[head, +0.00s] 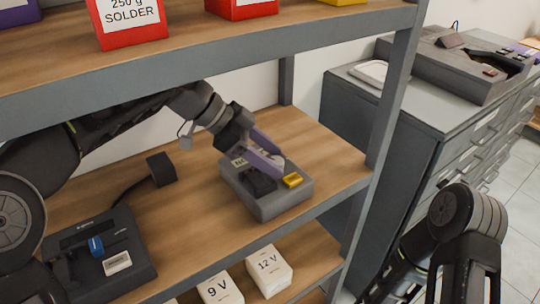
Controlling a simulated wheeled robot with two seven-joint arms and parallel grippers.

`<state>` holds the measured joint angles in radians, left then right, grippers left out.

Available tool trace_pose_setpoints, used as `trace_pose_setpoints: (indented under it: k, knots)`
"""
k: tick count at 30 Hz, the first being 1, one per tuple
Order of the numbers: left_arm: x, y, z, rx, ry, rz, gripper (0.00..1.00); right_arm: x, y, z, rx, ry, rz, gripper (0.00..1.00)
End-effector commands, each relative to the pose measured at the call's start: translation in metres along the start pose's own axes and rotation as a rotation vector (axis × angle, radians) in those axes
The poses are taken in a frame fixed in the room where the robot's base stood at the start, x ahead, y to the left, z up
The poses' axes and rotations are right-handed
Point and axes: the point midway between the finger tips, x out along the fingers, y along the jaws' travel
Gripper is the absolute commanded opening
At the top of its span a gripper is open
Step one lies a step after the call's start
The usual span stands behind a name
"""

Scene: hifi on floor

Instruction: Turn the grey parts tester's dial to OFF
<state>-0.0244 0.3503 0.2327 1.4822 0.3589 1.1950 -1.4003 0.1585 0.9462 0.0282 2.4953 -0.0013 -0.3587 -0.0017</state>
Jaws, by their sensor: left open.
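The grey parts tester (273,207) sits on the middle shelf, toward its right end. On its top are a black raised part (259,183), a yellow block (293,180) and a small pale label or display (239,161). My left gripper (269,161) reaches in from the left with its purple fingers open, low over the back of the tester's top. The fingers cover part of that top. I cannot clearly make out the dial or its setting, nor whether a fingertip touches it. My right arm shows at the lower right, but its gripper is out of view.
A dark device (100,257) with a blue lever stands at the shelf's left, cabled to a black block (161,168). White 9 V (220,289) and 12 V (268,270) boxes stand below. The upper shelf (200,60) hangs above my arm; a shelf post (385,110) stands right.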

Motion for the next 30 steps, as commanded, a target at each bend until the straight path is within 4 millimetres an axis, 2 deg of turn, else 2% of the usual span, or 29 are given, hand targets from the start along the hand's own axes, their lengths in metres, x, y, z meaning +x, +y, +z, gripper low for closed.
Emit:
trace_pose_setpoints:
  k: [2, 20, 30]
  knots:
    - [-0.0001, 0.0, 0.0, 0.0, 0.0, 0.0, 0.51, 0.0, 0.0, 0.0, 0.0, 0.0, 0.0, 0.0]
    - [-0.0005, 0.0, 0.0, 0.0, 0.0, 0.0, 0.02, 0.0, 0.0, 0.0, 0.0, 0.0, 0.0, 0.0]
    - [-0.0001, 0.0002, 0.0005, -0.006, 0.0, -0.008, 0.0, 0.0025, 0.001, 0.0, 0.0, 0.0, 0.0, 0.0]
